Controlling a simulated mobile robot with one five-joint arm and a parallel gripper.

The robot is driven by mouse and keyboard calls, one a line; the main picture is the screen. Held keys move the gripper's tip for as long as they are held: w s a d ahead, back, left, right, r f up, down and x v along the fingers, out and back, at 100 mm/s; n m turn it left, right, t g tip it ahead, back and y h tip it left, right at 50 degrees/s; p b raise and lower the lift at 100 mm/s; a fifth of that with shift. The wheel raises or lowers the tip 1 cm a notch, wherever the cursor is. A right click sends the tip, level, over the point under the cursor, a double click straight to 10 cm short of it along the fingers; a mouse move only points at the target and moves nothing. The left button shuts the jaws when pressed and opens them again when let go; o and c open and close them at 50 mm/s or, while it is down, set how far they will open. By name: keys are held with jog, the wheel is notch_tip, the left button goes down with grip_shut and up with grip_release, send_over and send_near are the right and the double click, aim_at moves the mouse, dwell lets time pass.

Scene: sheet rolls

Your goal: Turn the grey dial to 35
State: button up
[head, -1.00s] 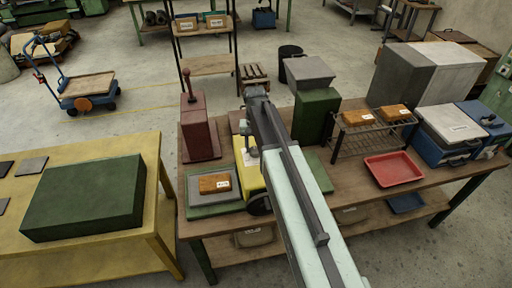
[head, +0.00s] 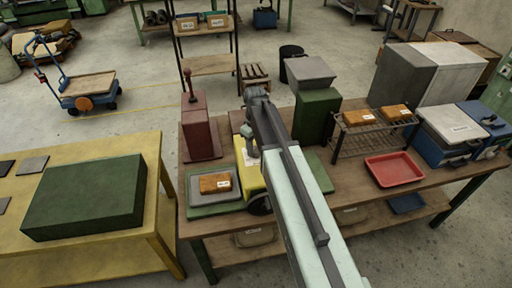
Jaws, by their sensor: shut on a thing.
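My arm reaches forward over the workbench to a yellow machine (head: 249,177) with a white label. My gripper (head: 249,155) points down at the top of this machine, left of my arm. It is small in view and is shut on the grey dial. The dial is hidden by the jaws and arm, so its pointer and scale cannot be read. A dark round part shows low on the machine's front, partly behind my arm.
Left of the machine, an orange-brown block (head: 215,183) lies on a grey and green plate. A dark red machine with a lever (head: 201,135) stands behind it. To the right are a green stand (head: 316,112), a wire rack (head: 372,137) and a red tray (head: 394,169).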

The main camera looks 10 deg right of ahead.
aim_at(255, 149)
jog(key=shift+n, duration=0.6)
jog(key=o, duration=1.4)
notch_tip(255, 149, up, 8)
jog(key=p, duration=0.8)
jog(key=shift+f, duration=0.1)
